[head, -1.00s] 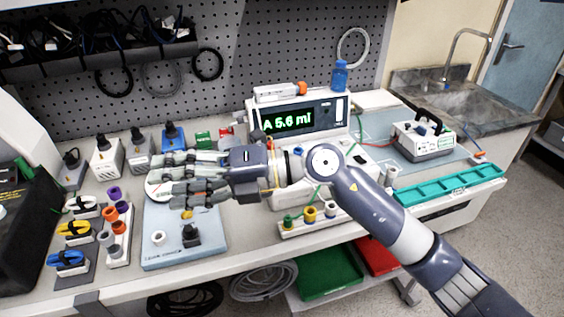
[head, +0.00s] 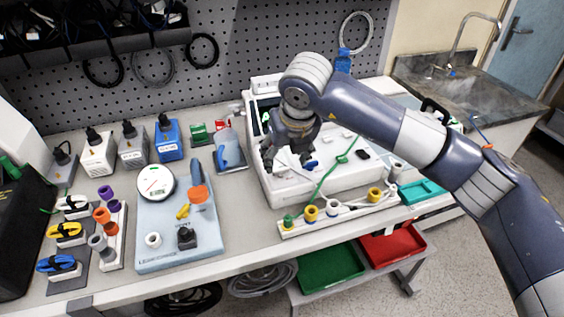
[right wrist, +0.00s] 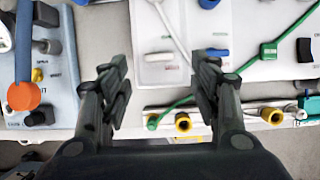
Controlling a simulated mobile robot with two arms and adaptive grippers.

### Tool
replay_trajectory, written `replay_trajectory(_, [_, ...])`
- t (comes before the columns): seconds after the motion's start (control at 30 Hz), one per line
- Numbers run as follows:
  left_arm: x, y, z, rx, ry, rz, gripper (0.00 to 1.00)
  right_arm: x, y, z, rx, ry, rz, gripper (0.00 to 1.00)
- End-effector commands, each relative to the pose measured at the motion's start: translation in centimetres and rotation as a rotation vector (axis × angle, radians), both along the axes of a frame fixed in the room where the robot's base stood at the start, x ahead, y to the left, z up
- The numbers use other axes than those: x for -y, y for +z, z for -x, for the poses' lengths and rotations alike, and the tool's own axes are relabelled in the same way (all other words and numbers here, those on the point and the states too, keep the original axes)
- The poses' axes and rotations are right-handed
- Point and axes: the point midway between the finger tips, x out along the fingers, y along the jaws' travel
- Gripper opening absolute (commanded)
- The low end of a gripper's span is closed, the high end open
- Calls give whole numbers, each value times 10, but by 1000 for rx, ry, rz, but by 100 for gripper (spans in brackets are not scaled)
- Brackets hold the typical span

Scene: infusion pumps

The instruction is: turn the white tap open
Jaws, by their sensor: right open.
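The white tap (head: 333,206) sits on the pale rail (head: 290,233) at the front of the bench, between two yellow taps. In the right wrist view I cannot make it out; my right finger seems to cover its place. My right gripper (head: 290,163) points down over the white pump (head: 340,178), behind the rail and to the left of the white tap. In the right wrist view its two fingers (right wrist: 160,80) are wide apart with nothing between them. My left gripper is not in view.
A green tap (head: 288,221) and yellow taps (head: 311,214) (head: 375,195) stand on the same rail. A green line (head: 330,178) runs across the pump towards the rail. Green and red trays are below.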

Motion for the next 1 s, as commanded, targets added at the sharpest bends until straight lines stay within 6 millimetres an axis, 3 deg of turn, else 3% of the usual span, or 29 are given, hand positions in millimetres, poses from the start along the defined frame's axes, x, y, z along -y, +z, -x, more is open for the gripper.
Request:
replay_trajectory(0.3, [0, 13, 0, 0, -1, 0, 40, -6, -44, -17, -3, 0, -2, 57])
replay_trajectory(0.7, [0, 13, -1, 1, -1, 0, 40, -7, -52, -20, -1, 3, -2, 57])
replay_trajectory(0.9, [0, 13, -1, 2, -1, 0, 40, -7, -52, -20, 0, 2, -3, 12])
replay_trajectory(1.0, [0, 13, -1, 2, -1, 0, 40, -7, -52, -20, 0, 2, -3, 12])
